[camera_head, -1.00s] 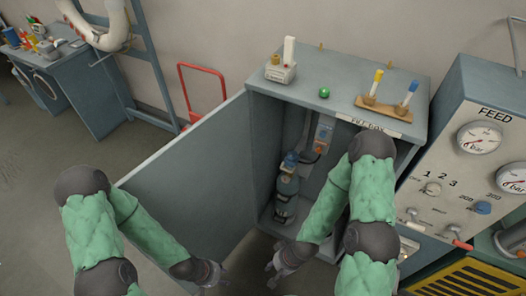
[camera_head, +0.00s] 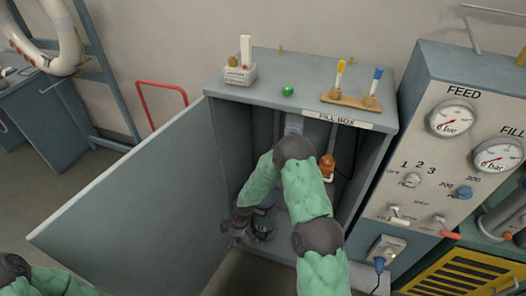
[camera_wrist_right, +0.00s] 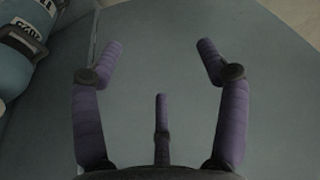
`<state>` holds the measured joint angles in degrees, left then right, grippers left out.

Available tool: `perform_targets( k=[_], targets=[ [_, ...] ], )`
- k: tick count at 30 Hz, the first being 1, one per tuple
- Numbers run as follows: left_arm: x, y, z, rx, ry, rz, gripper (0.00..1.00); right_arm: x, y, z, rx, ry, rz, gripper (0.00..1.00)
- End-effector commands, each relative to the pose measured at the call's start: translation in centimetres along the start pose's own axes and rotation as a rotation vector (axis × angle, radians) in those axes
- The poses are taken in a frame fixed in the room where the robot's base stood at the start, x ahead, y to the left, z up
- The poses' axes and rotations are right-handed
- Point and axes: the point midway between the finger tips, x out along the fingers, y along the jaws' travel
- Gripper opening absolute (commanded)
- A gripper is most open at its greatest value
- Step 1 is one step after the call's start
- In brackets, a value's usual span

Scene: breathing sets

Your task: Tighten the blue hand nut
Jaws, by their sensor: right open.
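My right gripper (camera_head: 240,232) is open and empty, reaching into the open fill box (camera_head: 225,125) near the door side. In the right wrist view its spread fingers (camera_wrist_right: 160,60) face a flat blue-grey surface, with nothing between them. A blue-green cylinder (camera_wrist_right: 20,45) with a white label shows at the upper left of that view, beside and apart from the fingers. In the head view my right forearm covers most of the cylinder, and I cannot make out the blue hand nut. My left arm shows only at the lower left corner; its gripper is out of view.
The open box door (camera_head: 130,205) stands to the left. An orange knob (camera_head: 327,168) is inside the box. On the box top are a white device (camera_head: 241,72), a green ball (camera_head: 288,90) and a wooden stand (camera_head: 350,98). A gauge panel (camera_head: 440,160) stands right.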

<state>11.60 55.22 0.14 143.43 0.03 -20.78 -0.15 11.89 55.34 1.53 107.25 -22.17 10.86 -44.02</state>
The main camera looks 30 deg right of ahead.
Motion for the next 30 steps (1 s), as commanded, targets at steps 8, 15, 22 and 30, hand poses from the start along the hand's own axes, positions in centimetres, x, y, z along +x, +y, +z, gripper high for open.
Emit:
perform_targets(
  k=[8,15,22,30],
  targets=[
    [-0.1,0.1,0.0,0.0,0.0,0.0,0.45,-7.9,17.2,-0.5,-0.682,-0.259,0.151,0.75],
    [-2.0,0.7,0.1,0.0,0.0,0.0,0.45,-18.4,26.3,0.8,-1.009,-0.534,0.169,0.75],
    [-2.4,0.9,0.1,0.0,0.0,0.0,0.45,-21.8,28.7,1.6,-1.094,-0.633,0.152,0.75],
    [-1.7,0.6,0.1,0.0,0.0,0.0,0.45,-18.7,30.2,3.1,-1.094,-0.634,0.15,0.75]
  ],
)
